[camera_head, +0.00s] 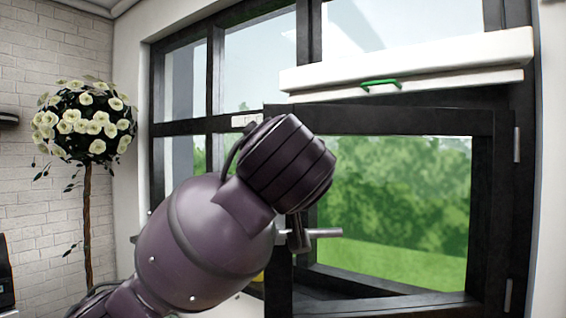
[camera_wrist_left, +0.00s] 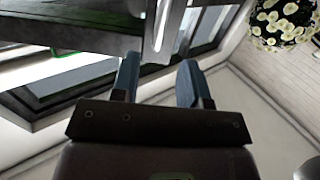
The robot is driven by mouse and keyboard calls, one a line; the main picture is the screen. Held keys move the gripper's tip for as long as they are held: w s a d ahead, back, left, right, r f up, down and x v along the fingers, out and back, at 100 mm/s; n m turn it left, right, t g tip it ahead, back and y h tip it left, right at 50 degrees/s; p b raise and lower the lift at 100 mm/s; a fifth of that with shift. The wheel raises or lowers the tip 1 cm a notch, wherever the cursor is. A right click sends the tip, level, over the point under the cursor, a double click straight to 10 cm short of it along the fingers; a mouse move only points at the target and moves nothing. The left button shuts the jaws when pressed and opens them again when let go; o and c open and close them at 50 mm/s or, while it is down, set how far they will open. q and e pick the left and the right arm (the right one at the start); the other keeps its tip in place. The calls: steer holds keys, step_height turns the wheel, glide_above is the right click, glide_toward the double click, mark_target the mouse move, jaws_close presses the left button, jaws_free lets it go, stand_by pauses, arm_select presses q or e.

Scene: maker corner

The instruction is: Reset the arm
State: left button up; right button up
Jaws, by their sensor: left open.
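My left arm comes in from the lower left in the head view and fills the middle with dark purple links. Its gripper is hidden there behind the arm. In the wrist view my left gripper (camera_wrist_left: 160,75) shows two blue-grey fingers standing apart, with nothing held between them. A grey metal bar (camera_wrist_left: 166,25) lies beyond the fingertips; I cannot tell whether it touches them. In the head view a grey window handle (camera_head: 322,233) sticks out to the right behind my arm. The dark-framed window sash (camera_head: 483,210) appears to stand ajar. My right gripper is in neither view.
A white blind casing (camera_head: 430,72) with a green handle (camera_head: 381,84) crosses the window top. A potted-style flower tree (camera_head: 86,125) stands left against a white brick wall (camera_head: 30,180); it also shows in the wrist view (camera_wrist_left: 285,25). A small yellow thing (camera_head: 259,277) is partly hidden behind my arm.

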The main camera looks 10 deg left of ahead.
arm_select(q)
steer(key=s+a+f+m+g+h, duration=0.1)
steer(key=a+f+g, duration=0.15)
steer(key=f, duration=0.95)
steer(key=a+f+m+g, duration=0.15)
steer(key=a+f, duration=0.25)
steer(key=f, duration=0.7)
steer(key=s+a+f+g+h, duration=0.1)
steer(key=a+f+g, duration=0.2)
steer(key=f, duration=0.9)
steer(key=s+a+f+g, duration=0.2)
steer(key=s+a+f, duration=0.1)
steer(key=s+f, duration=0.3)
steer(key=s+a+f+g, duration=0.25)
steer(key=s+f, duration=0.25)
steer(key=f, duration=0.4)
steer(key=s+a+f+g, duration=0.1)
steer(key=s+a+f, duration=0.2)
steer(key=s+f, duration=0.35)
steer(key=s+a+f+g, duration=0.2)
steer(key=s+a+f, duration=0.1)
steer(key=s, duration=0.7)
steer(key=w+f+t, duration=0.7)
steer(key=f+t, duration=0.1)
steer(key=f, duration=0.1)
steer(key=shift+w+d+f+h, duration=0.2)
steer(key=shift+w+f+h, duration=0.05)
steer(key=shift+f+h, duration=0.1)
